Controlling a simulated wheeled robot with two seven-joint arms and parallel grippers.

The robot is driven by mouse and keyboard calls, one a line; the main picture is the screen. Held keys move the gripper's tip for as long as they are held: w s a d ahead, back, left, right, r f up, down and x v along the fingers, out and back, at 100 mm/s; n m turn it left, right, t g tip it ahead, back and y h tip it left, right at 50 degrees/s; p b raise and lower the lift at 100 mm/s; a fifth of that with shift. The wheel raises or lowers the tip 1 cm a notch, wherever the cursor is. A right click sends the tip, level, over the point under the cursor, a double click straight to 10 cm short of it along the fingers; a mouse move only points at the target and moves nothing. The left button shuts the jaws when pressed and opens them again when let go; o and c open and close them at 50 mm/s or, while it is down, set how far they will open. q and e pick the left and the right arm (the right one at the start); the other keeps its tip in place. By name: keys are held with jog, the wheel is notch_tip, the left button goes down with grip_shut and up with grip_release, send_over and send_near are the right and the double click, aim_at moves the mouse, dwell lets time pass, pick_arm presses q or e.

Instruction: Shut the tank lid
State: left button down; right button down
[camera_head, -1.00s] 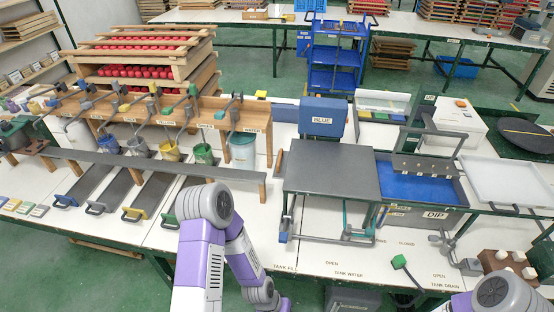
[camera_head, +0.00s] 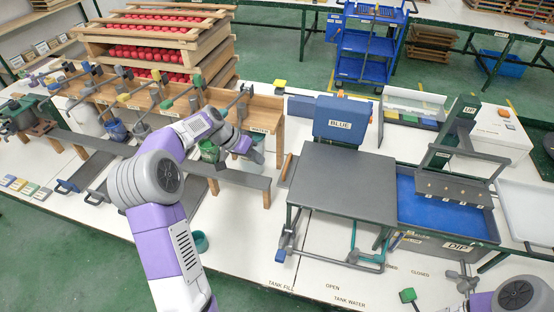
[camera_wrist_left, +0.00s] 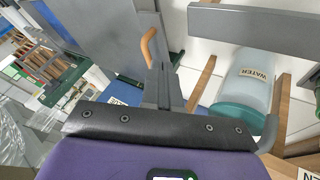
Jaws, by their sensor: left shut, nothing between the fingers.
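The wide grey flat panel (camera_head: 342,182), which looks like the tank lid, lies level on a green frame left of the open dip tank (camera_head: 448,213) with blue inside. An orange handle (camera_head: 287,167) sits at the panel's left edge. It also shows in the left wrist view (camera_wrist_left: 148,47). My left gripper (camera_head: 256,153) is left of the handle, above the bench near the water container, apart from the panel. In the left wrist view its fingers (camera_wrist_left: 165,88) are together and empty, pointing toward the handle. My right arm shows at the lower right; its gripper is out of frame.
The water container (camera_wrist_left: 245,85) stands just beside my left gripper, under a wooden rack (camera_head: 262,112). A grey rail (camera_head: 225,178) runs along the front of the rack. A blue box (camera_head: 343,118) stands behind the panel. A white tray (camera_head: 525,208) is right of the tank.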

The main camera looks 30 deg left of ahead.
aim_at(281, 177)
pick_arm(q)
jog(key=x, duration=0.9)
jog(key=shift+s+d+f+b, duration=0.15)
jog(key=shift+f+b, duration=0.1)
jog(key=shift+b, duration=0.05)
